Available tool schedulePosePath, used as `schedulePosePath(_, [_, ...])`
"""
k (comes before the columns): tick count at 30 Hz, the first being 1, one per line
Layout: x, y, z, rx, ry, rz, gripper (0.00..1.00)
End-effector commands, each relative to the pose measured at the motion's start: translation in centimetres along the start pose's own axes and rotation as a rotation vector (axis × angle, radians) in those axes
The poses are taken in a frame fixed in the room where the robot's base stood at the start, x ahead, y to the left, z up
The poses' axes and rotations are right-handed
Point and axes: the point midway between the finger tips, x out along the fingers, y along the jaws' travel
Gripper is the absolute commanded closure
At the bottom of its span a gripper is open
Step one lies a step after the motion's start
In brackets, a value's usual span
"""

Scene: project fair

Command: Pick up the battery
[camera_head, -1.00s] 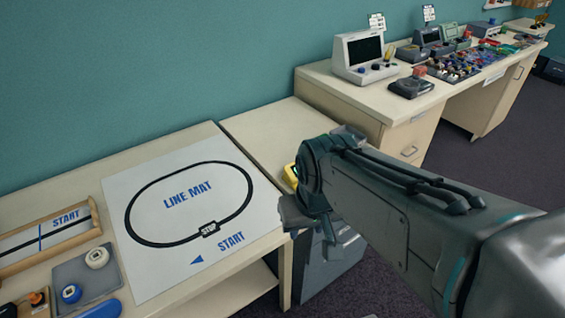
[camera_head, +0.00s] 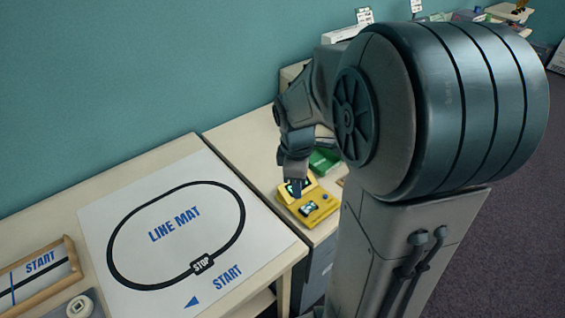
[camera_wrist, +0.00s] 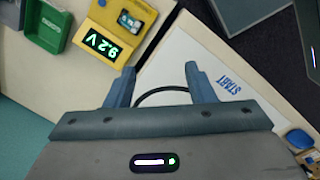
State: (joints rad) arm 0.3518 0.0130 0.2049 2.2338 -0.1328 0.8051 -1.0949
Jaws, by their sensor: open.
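A yellow meter (camera_head: 297,217) stands on the small table beyond the line mat.
A green tray (camera_wrist: 43,26) stands beside the meter and shows behind it in the head view (camera_head: 324,162). The white line mat (camera_head: 170,255) lies flat to the left. A wooden-framed start track (camera_head: 62,250) is at far left. My arm hides much of the right.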

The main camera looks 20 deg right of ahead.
Motion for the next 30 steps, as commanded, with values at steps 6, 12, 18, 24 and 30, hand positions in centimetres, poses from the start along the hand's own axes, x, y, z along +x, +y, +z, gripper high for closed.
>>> schedulePosePath(6, [4.0, 5.1, 1.0, -0.458, 0.022, -0.071, 0.51])
schedulePosePath(12, [7.0, 7.8, 1.8, -0.755, 0.075, -0.092, 0.51])
schedulePosePath(18, [8.7, 8.6, 2.1, -0.876, 0.102, -0.094, 0.51])
schedulePosePath(24, [12.1, 8.1, 1.9, -0.886, 0.104, -0.098, 0.51])
schedulePosePath(30, [15.6, 7.8, 1.7, -0.885, 0.103, -0.096, 0.51])
